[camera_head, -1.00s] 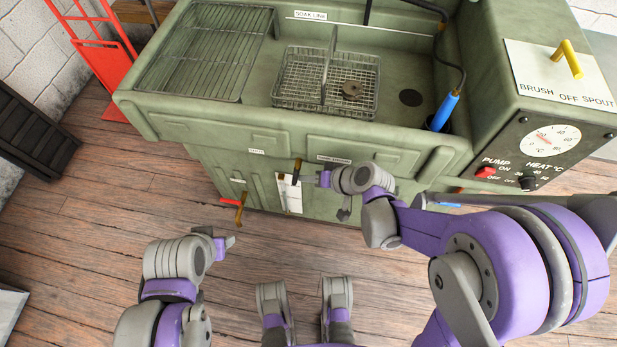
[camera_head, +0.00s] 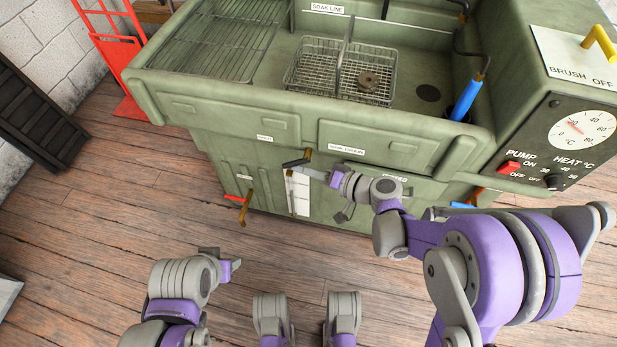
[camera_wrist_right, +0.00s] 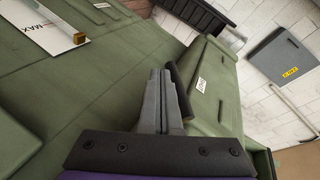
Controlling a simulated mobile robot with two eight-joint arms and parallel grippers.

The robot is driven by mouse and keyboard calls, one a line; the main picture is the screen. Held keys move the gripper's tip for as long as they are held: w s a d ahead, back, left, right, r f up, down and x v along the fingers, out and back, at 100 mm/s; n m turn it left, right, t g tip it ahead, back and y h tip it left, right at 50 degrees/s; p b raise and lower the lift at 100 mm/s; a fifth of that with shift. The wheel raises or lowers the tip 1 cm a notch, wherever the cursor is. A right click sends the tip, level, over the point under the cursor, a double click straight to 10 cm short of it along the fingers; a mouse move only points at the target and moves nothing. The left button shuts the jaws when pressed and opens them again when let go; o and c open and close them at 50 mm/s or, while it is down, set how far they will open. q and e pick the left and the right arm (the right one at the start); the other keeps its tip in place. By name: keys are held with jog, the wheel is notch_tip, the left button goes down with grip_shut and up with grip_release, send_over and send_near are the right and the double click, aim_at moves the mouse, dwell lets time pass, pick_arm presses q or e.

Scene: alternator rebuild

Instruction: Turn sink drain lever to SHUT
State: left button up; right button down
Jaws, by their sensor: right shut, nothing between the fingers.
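The sink drain lever has a black handle (camera_head: 293,163) and a brass end (camera_head: 308,154). It sits on the green washer front, just left of the sink drain label (camera_head: 346,148). The handle now points left and slightly down. My right gripper (camera_head: 306,171) is shut and empty, with its tips just below the lever. In the right wrist view its grey fingers (camera_wrist_right: 160,95) are together, and the black handle (camera_wrist_right: 178,88) lies right alongside them; I cannot tell whether they touch. My left gripper (camera_head: 232,268) is low at the left, away from the lever; its jaw opening is unclear.
A white gauge plate (camera_head: 299,197) is below the lever. A red-handled brass valve (camera_head: 244,207) is to its lower left. The sink above holds a wire basket (camera_head: 330,72) and a blue brush (camera_head: 466,97). The wooden floor in front is clear.

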pick_arm(q)
jog(key=shift+w+r, duration=0.1)
pick_arm(e)
jog(key=shift+w+a+r, duration=0.1)
jog(key=shift+w+a, duration=0.2)
jog(key=shift+a, duration=0.15)
dwell(1.1)
